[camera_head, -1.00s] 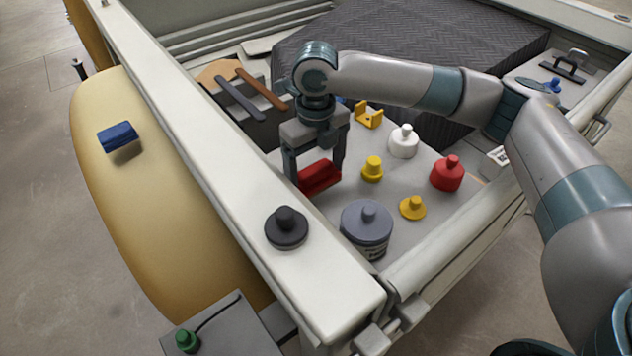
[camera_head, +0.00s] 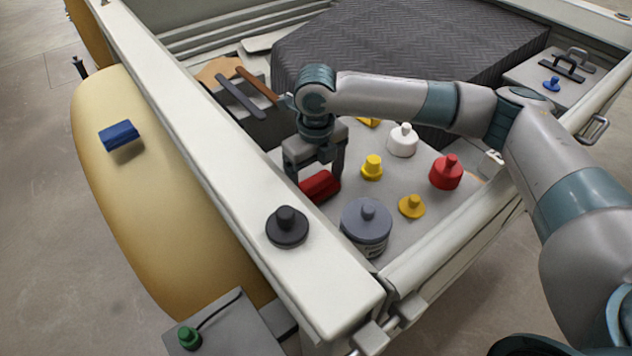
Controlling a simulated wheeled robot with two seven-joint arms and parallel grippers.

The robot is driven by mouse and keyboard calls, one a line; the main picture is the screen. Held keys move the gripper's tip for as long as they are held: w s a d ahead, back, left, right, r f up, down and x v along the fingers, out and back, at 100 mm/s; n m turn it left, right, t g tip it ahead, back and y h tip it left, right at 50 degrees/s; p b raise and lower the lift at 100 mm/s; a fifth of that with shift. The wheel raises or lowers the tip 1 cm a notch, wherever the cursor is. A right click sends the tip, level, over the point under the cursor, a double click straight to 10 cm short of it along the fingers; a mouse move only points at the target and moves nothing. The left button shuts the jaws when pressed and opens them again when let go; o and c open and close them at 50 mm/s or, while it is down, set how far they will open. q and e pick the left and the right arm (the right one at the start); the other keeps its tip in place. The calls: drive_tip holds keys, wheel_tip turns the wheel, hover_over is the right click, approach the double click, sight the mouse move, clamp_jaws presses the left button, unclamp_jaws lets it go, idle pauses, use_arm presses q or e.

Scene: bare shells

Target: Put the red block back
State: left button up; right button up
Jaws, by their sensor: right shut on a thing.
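The red block (camera_head: 321,188) is low in the front left part of the pale trailer bed (camera_head: 405,243), close to the long white side rail. My right gripper (camera_head: 315,177) points down over it and is shut on it, with one finger on each side. The block's upper part is partly hidden by the gripper. I cannot tell whether its underside touches the bed. My left gripper is not in view.
A grey tin (camera_head: 366,228), red bottle (camera_head: 446,172), white bottle (camera_head: 402,140) and yellow pieces stand right of the gripper. A black knob (camera_head: 286,227) sits on the white rail (camera_head: 235,185). A blue block (camera_head: 119,134) lies on the yellow fender (camera_head: 165,200).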

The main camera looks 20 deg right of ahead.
sight(316, 179)
drive_tip(key=o, duration=1)
drive_tip(key=shift+f, duration=0.1)
drive_tip(key=shift+r, duration=0.45)
wheel_tip(316, 179, up, 5)
drive_tip(key=shift+f+b, duration=0.1)
drive_tip(key=shift+b, duration=0.75)
wheel_tip(316, 179, up, 5)
drive_tip(key=shift+r+b, duration=0.15)
drive_tip(key=shift+b, duration=0.4)
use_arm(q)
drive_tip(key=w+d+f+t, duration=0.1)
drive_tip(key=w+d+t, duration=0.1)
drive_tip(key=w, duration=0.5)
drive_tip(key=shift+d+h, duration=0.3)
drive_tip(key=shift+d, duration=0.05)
use_arm(e)
drive_tip(key=shift+r, duration=0.65)
